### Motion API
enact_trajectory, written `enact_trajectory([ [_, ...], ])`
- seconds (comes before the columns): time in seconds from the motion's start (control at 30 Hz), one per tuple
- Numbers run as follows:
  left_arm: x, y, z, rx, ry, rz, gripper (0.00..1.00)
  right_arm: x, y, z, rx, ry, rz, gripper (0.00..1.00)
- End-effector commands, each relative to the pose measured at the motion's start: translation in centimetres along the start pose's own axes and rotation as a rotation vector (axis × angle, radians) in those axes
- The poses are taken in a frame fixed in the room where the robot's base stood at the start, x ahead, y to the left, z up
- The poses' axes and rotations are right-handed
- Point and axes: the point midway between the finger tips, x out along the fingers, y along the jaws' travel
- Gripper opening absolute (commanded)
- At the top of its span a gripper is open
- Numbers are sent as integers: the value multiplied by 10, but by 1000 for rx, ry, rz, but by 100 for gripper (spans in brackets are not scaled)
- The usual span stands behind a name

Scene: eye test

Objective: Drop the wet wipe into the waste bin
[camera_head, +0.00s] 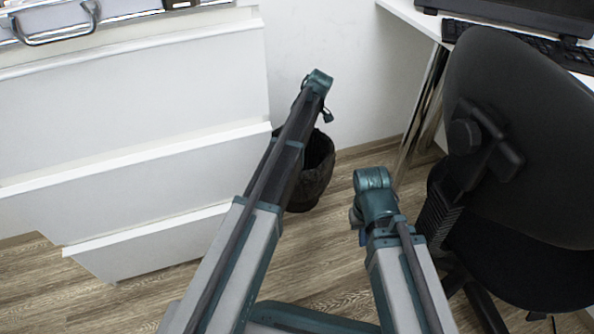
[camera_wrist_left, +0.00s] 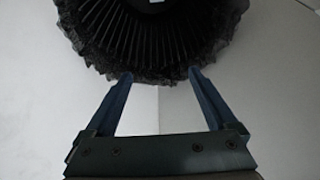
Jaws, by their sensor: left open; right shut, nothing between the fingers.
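The waste bin (camera_head: 318,170) is black, lined with a dark bag, and stands on the floor by the white wall. In the left wrist view the bin (camera_wrist_left: 207,45) fills the top, its ribbed inside showing. My left gripper (camera_wrist_left: 161,76) is open with nothing between its fingers; its fingertips appear at the bin's near rim. A small pale patch (camera_wrist_left: 156,1) shows inside the bin at the top edge; I cannot tell if it is the wet wipe. No wipe shows clearly elsewhere. My right gripper (camera_head: 358,222) is shut and empty, over the floor right of the bin, mostly hidden by its arm.
A white drawer unit (camera_head: 130,95) stands at the left, its drawers stepped outward, with a metal case (camera_head: 75,18) on top. A black office chair (camera_head: 520,140) and a white desk (camera_head: 415,16) with a keyboard (camera_head: 520,40) are at the right. Wood floor (camera_head: 320,272) lies between.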

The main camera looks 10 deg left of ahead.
Motion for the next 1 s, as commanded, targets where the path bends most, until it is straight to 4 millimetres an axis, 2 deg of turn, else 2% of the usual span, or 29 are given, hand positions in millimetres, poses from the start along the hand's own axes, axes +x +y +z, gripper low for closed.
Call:
enact_trajectory([
  [0.03, -15, 0, -3, 1, 0, 0, 91, -15, 2, 1, 0, -1, 0, 0],
  [0.53, -96, 0, -3, 1, 0, 0, 91, -90, 9, 5, -13, -2, 0, 0],
  [0.7, -109, 0, -1, 1, 0, 0, 91, -100, 10, 6, -17, -2, 0, 0],
  [1.0, -108, 0, 0, 1, 0, 0, 91, -100, 10, 6, -18, -2, 0, 0],
])
